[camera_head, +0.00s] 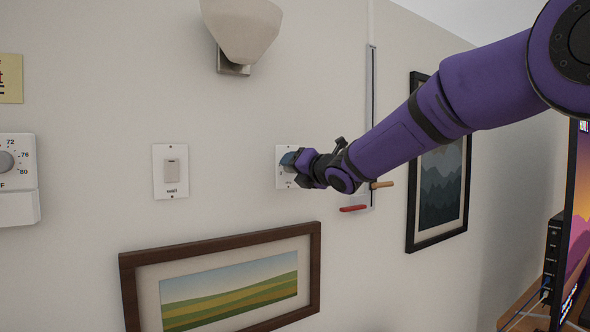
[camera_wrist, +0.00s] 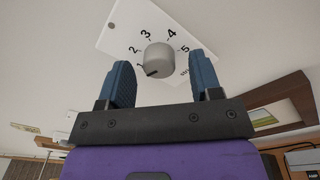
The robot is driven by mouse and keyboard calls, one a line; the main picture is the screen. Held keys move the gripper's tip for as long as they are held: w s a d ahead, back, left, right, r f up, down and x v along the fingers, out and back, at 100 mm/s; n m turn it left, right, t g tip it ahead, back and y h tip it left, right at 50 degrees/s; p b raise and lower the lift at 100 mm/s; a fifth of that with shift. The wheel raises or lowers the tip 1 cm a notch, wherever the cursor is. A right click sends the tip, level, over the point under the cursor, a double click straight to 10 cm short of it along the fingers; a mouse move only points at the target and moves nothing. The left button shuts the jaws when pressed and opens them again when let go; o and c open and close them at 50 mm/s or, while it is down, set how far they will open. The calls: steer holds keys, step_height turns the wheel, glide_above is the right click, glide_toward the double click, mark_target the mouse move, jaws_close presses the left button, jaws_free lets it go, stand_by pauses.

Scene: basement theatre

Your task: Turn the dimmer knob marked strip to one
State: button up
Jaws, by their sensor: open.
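The dimmer knob (camera_wrist: 159,57) is a round grey knob on a white plate (camera_wrist: 118,27) with numbers 1 to 5 around it. A partly hidden label is on the plate beside the right finger, too small to read surely. The knob's dark mark points down-left, close to the 1. My gripper (camera_wrist: 160,66) is open, its blue fingers on either side of the knob in the wrist view, with gaps and no clear contact. In the head view my gripper (camera_head: 290,160) is at the plate (camera_head: 281,181) and hides the knob.
A labelled switch plate (camera_head: 170,187) is left of the dimmer, and a thermostat (camera_head: 17,180) is farther left. A wall lamp (camera_head: 240,30) is above. A landscape picture frame (camera_head: 130,290) hangs below. A red handle (camera_head: 353,208) and a dark-framed picture (camera_head: 440,185) are on the right.

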steer(key=v, duration=1)
steer(key=shift+s+d, duration=0.1)
steer(key=s+d+f+m+g+h, duration=0.1)
steer(key=s+d+f+m+h, duration=0.1)
steer(key=s+d+m+h, duration=0.5)
steer(key=s+d+f+m+g+h, duration=0.15)
steer(key=s+d+m, duration=0.45)
steer(key=d+m, duration=0.65)
steer(key=s+d+f+m+g, duration=0.2)
steer(key=s+f+m, duration=0.2)
steer(key=s, duration=0.4)
steer(key=s+d+f+m+g+h, duration=0.1)
steer(key=s+d+f+m+g, duration=0.1)
steer(key=s+f+m, duration=0.2)
steer(key=s+d+f+m+g+h, duration=0.1)
steer(key=s+d+f+m+g, duration=0.1)
steer(key=s+f+m, duration=0.2)
steer(key=s+m, duration=0.3)
steer(key=s, duration=0.4)
steer(key=shift+s+m, duration=0.3)
steer(key=shift+m, duration=0.05)
